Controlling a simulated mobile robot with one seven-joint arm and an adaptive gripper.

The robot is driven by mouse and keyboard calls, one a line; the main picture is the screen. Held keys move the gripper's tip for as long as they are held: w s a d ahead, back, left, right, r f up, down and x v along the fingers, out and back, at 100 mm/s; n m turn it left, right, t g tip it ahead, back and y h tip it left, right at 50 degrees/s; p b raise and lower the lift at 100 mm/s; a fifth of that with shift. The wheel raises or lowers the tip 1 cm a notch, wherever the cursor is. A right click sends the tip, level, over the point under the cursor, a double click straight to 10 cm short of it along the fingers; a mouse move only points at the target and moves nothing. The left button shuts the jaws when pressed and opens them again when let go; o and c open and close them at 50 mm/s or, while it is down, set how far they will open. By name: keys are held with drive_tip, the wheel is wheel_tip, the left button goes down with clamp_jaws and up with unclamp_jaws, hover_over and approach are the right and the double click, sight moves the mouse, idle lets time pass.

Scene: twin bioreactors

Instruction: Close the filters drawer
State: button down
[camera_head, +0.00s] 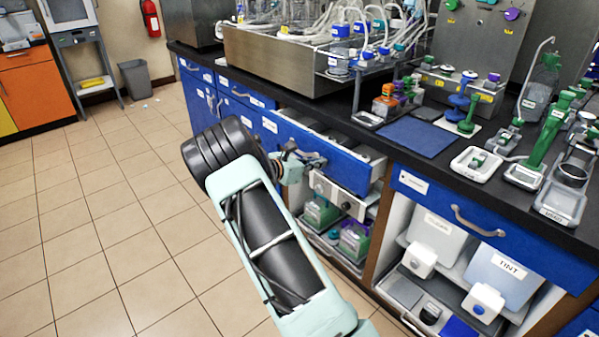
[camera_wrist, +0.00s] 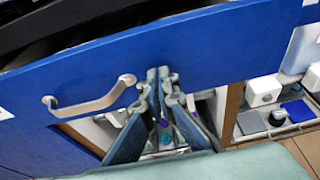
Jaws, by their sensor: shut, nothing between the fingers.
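A drawer with a blue front (camera_head: 345,170) is pulled partly out under the black bench; I take it as the filters drawer, though its label is not readable. Its blue front (camera_wrist: 225,45) spans the wrist view, with a metal handle (camera_wrist: 90,97) at the left. My gripper (camera_head: 297,160) is at the drawer front in the head view. In the wrist view my gripper (camera_wrist: 164,82) is shut and empty, its fingertips to the right of the handle and at the face of the front. I cannot tell whether they touch it.
Another blue drawer (camera_head: 490,225) to the right looks shut, above a cubby with white containers (camera_head: 435,240). The bench top (camera_head: 440,160) is crowded. Tiled floor (camera_head: 110,210) at the left is clear.

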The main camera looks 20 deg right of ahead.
sight(342, 149)
drive_tip(key=w+d, duration=0.1)
drive_tip(key=d, duration=0.2)
drive_tip(key=w+d, duration=0.1)
drive_tip(key=d, duration=0.2)
drive_tip(key=w+d, duration=0.1)
drive_tip(key=d, duration=0.2)
drive_tip(key=shift+w+d, duration=0.25)
drive_tip(key=shift+d, duration=0.05)
drive_tip(key=shift+w+d, duration=0.1)
drive_tip(key=shift+d, duration=0.15)
drive_tip(key=shift+r, duration=0.15)
drive_tip(key=shift+a, duration=0.3)
drive_tip(key=f+p+v, duration=0.1)
drive_tip(key=p+v, duration=0.1)
drive_tip(key=v, duration=1.1)
drive_tip(key=shift+s+a, duration=0.25)
drive_tip(key=shift+a, duration=0.1)
